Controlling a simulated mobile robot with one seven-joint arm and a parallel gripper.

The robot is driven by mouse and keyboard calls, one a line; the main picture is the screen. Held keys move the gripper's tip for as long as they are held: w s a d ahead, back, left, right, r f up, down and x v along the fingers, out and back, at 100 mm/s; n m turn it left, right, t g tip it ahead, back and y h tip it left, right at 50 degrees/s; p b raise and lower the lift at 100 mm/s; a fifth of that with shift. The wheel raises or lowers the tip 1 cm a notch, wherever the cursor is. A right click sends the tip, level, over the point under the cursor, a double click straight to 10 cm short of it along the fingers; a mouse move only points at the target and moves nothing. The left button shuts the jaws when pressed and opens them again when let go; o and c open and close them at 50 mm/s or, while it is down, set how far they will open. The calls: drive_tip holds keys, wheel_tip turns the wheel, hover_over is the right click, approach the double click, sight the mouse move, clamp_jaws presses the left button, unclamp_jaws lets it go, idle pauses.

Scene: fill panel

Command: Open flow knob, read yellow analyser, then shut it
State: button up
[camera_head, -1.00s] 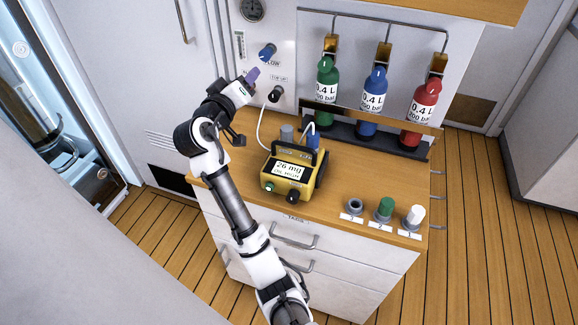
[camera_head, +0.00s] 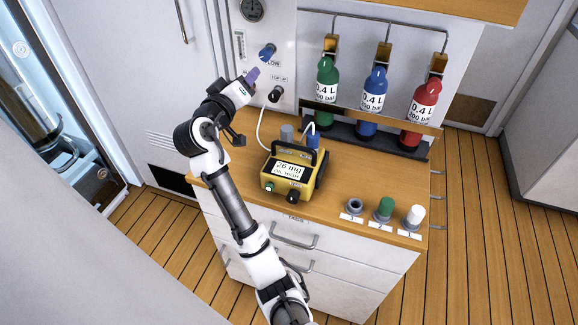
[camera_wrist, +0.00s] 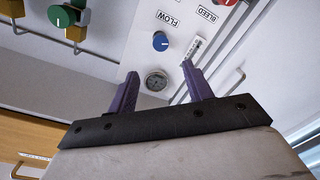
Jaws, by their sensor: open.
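The blue flow knob (camera_head: 267,52) is on the white wall panel beside the FLOW label. In the wrist view the knob (camera_wrist: 160,41) shows a white pointer mark and sits beyond the fingertips, apart from them. My gripper (camera_head: 252,75) has purple fingers and is just below and left of the knob in the head view. In the wrist view my gripper (camera_wrist: 160,80) is open, with nothing between its fingers. The yellow analyser (camera_head: 294,172) stands on the wooden worktop. Its screen reads 26 mg, with a smaller line below that looks like "LINE MOIST".
A black top-up knob (camera_head: 276,93) is below the flow knob. Green (camera_head: 326,92), blue (camera_head: 373,95) and red (camera_head: 422,105) bottles stand in a rack at right. Several caps or fittings line the worktop's front right. A white hose runs to the analyser.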

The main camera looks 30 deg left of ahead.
sight(265, 57)
idle(0.6)
drive_tip(key=w+a+m, duration=0.1)
drive_tip(key=w+m, duration=0.1)
drive_tip(key=w, duration=0.2)
drive_tip(key=w+a+m+b, duration=0.1)
drive_tip(key=w+m, duration=0.1)
drive_tip(key=w, duration=0.2)
drive_tip(key=w+a+m, duration=0.1)
drive_tip(key=w, duration=0.4)
drive_tip(key=shift+a+f+m+b, duration=0.25)
drive_tip(key=shift+a+m+b, duration=0.1)
drive_tip(key=shift+a+m, duration=0.05)
drive_tip(key=shift+s, duration=0.1)
drive_tip(key=c, duration=1)
